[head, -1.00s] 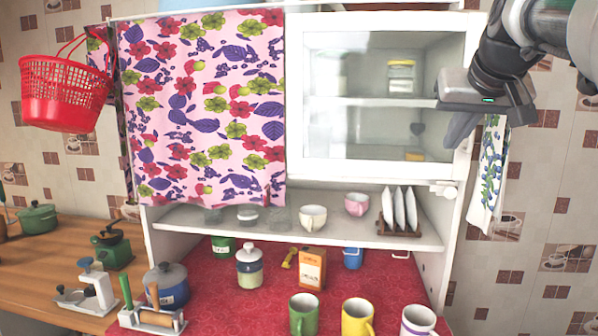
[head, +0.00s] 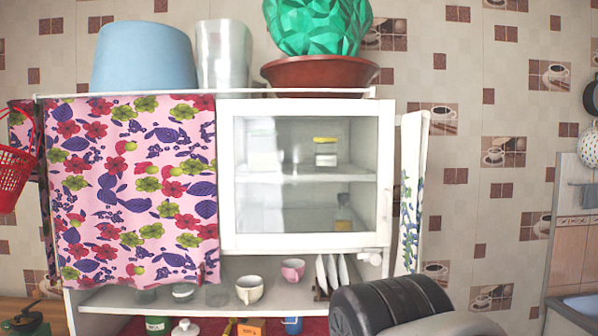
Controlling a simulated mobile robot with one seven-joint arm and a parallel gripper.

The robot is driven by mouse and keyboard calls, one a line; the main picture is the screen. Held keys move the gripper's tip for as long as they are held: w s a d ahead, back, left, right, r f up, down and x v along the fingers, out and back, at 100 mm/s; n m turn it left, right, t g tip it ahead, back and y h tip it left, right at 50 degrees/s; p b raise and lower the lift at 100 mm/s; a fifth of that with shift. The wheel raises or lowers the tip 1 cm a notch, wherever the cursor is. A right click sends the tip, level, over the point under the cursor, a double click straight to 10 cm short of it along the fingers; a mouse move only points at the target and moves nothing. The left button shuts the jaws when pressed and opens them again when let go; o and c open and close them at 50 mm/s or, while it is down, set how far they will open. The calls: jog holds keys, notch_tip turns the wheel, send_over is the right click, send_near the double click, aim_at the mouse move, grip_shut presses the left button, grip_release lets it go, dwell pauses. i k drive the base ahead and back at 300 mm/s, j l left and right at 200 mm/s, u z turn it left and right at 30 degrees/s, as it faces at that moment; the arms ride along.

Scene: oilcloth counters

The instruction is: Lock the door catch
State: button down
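The glass cabinet door (head: 228,180) has a white frame and appears shut in the head view. A small white door catch (head: 372,258) sits at the door's lower right corner, by the cabinet's right side. Its exact turn is too small to tell. A dark, rounded part of my arm shows at the bottom right, below the catch in the picture. My gripper's fingers are not in view.
A flowered cloth (head: 135,190) covers the cabinet's left half. A towel (head: 411,190) hangs on the right side. Cups (head: 249,290) and a plate rack (head: 320,293) stand on the open shelf. A blue pot (head: 143,57) and a brown bowl (head: 320,75) stand on top.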

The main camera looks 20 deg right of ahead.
aim_at(375, 259)
jog(key=l, duration=1.4)
